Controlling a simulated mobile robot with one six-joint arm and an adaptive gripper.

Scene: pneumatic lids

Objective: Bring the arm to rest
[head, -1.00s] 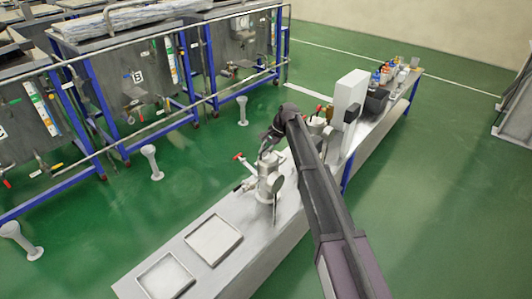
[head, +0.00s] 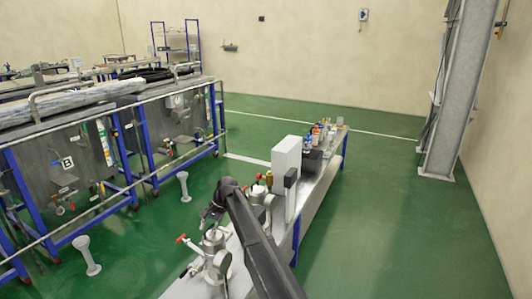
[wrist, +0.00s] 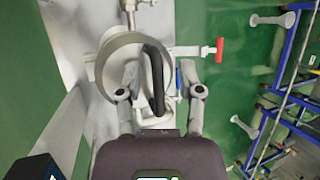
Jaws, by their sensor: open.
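My gripper (head: 212,214) is above the near metal vessel (head: 214,262) on the long bench (head: 312,190). In the wrist view my gripper (wrist: 158,75) is open, with its two fingers spread apart. A black curved handle (wrist: 153,70) and a round metal rim (wrist: 108,62) show between and beyond the fingers. I cannot tell whether the fingers touch them. A red valve handle (wrist: 219,50) sticks out to the right of the vessel. My arm hides part of the bench in the head view.
A second vessel (head: 260,203), a tall white box (head: 286,165) and several bottles (head: 322,132) stand farther along the bench. Blue-framed tanks (head: 70,160) stand to the left, with white floor posts (head: 184,187) between. The green floor to the right is open up to a grey column (head: 455,95).

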